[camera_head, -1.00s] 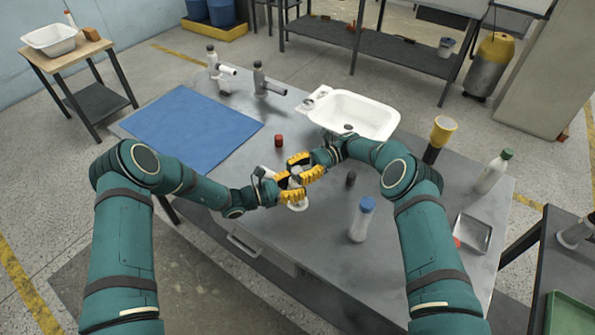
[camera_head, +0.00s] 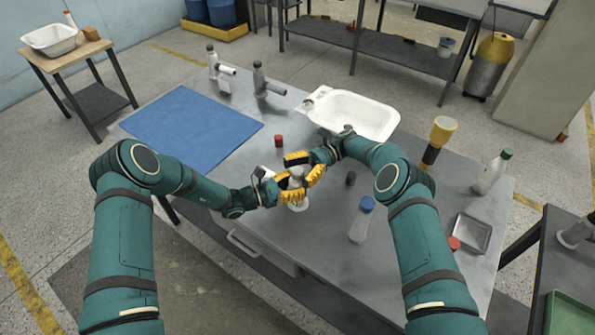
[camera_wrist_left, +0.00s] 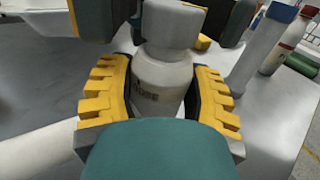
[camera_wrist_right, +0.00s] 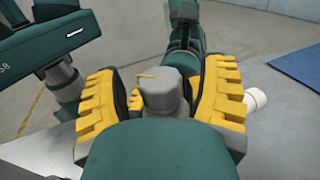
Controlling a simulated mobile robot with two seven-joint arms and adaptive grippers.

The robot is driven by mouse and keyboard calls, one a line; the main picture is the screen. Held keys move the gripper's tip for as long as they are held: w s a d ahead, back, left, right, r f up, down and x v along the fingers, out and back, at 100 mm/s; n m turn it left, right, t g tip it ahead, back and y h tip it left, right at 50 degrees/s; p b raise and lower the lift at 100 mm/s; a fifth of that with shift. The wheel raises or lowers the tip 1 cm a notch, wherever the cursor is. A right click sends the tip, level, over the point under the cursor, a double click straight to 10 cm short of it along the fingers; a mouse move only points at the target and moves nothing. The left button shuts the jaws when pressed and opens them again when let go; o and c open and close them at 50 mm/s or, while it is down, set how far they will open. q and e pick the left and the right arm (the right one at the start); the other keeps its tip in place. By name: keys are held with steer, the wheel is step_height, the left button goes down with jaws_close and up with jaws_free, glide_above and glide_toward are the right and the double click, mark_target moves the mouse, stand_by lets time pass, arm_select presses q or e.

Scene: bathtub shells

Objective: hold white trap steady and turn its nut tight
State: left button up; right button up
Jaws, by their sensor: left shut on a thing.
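The white trap (camera_wrist_left: 160,85) stands upright on the metal table, its pale foot (camera_head: 298,207) showing in the head view. My left gripper (camera_head: 289,190) is shut around its body from the left. The grey nut (camera_wrist_right: 163,95), with a small yellow mark, sits on top of the trap; it also shows in the left wrist view (camera_wrist_left: 172,25). My right gripper (camera_head: 304,168) is around the nut from above. Its fingers (camera_wrist_right: 163,85) stand on either side of the nut with a narrow gap, so it looks open.
A red cap (camera_head: 279,140), a small dark cylinder (camera_head: 351,178) and a blue-capped bottle (camera_head: 361,220) stand close by. A white basin (camera_head: 365,114) is behind. A blue mat (camera_head: 190,127) lies left, and a metal tray (camera_head: 473,233) right.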

mark_target(298, 170)
step_height(298, 170, up, 10)
stand_by(0.6)
steer(key=s+d+f+m+t+y, duration=0.2)
steer(key=d+f+m+t+y, duration=0.1)
steer(key=d+f+m+t, duration=0.8)
steer(key=a, duration=0.3)
steer(key=w+a+r+n+t, duration=0.1)
steer(key=a, duration=0.3)
steer(key=w+a+n+t, duration=0.1)
steer(key=a, duration=0.3)
steer(key=shift+r, duration=0.3)
steer(key=c, duration=1.2)
